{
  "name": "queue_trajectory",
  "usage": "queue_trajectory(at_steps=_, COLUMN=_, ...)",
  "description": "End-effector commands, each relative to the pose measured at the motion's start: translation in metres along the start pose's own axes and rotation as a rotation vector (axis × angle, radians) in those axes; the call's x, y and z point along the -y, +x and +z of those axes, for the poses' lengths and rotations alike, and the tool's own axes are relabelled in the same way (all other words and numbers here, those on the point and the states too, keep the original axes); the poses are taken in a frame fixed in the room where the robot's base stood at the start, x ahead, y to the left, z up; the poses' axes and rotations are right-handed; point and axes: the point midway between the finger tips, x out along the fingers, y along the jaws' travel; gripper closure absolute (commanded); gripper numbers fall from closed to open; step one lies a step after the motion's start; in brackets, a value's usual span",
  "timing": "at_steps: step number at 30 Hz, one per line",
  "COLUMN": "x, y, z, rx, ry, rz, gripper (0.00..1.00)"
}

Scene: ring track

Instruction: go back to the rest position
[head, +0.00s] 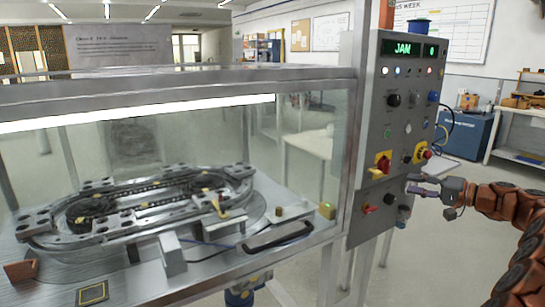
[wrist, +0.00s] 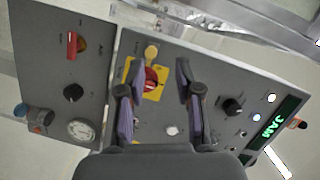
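My gripper (head: 412,185) is at the right in the head view, at the end of my orange arm. It is beside the lower right part of the grey control panel (head: 372,130). In the wrist view my gripper (wrist: 156,70) has its two fingers apart, with nothing held between them. A red rotary switch on a yellow plate (wrist: 150,80) shows between the fingers; I cannot tell how far away it is. It also shows in the head view (head: 384,162). The panel's display (head: 402,48) reads JAM in green.
A glass-walled case (head: 180,78) with a metal frame fills the left, with an oval ring track (head: 150,200) inside. A blue cabinet (head: 467,135) and a bench (head: 520,112) stand behind at the right.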

Motion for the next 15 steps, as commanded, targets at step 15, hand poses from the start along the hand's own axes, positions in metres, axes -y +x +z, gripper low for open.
queue_trajectory(at_steps=15, x=0.075, y=0.101, z=0.212, rx=0.455, ry=0.087, rz=0.194, gripper=0.66)
